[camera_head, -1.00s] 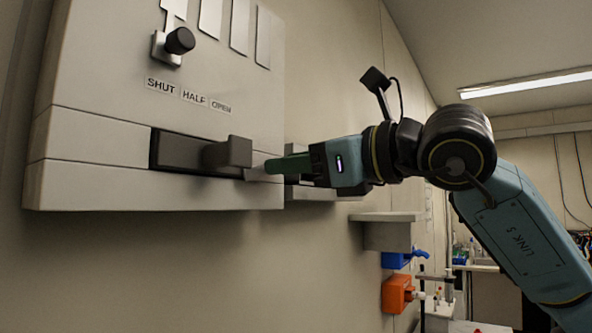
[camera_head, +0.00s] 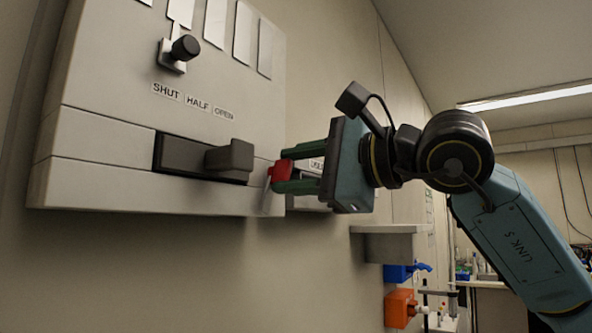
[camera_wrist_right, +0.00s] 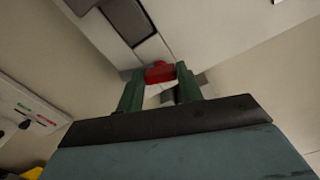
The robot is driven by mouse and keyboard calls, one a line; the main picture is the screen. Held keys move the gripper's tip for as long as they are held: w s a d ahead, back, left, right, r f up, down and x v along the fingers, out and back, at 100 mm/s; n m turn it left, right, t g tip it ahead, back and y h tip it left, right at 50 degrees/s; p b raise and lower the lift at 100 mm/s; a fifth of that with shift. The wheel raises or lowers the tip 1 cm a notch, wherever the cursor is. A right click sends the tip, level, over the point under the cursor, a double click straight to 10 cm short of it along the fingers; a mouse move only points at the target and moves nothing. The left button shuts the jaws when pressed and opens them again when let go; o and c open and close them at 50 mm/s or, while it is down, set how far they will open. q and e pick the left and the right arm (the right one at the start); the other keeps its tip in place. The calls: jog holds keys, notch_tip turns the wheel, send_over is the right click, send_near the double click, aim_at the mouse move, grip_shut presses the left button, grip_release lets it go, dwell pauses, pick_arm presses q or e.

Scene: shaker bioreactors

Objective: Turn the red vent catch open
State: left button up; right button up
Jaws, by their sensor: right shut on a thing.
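The red vent catch (camera_head: 281,171) is at the right end of the wall-mounted grey vent panel (camera_head: 90,185), near its lower edge. My right gripper (camera_head: 284,170) is shut on the catch, with one green finger above it and one below in the head view. In the right wrist view the catch (camera_wrist_right: 159,72) sits between the two green fingertips (camera_wrist_right: 160,76). Part of the catch is hidden by the fingers. My left gripper is not in view.
A dark slide handle (camera_head: 232,158) juts out left of the catch. A black knob (camera_head: 185,47) sits above the SHUT, HALF, OPEN labels (camera_head: 193,100). A grey wall shelf (camera_head: 388,245), blue fitting (camera_head: 398,273) and orange fitting (camera_head: 400,307) are below right. A bench stands beyond.

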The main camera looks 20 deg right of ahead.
jog(key=shift+n, duration=1.9)
jog(key=o, duration=1)
jog(key=b+v, duration=0.2)
jog(key=v, duration=1.1)
jog(key=shift+s+d, duration=0.1)
jog(key=shift+s, duration=0.05)
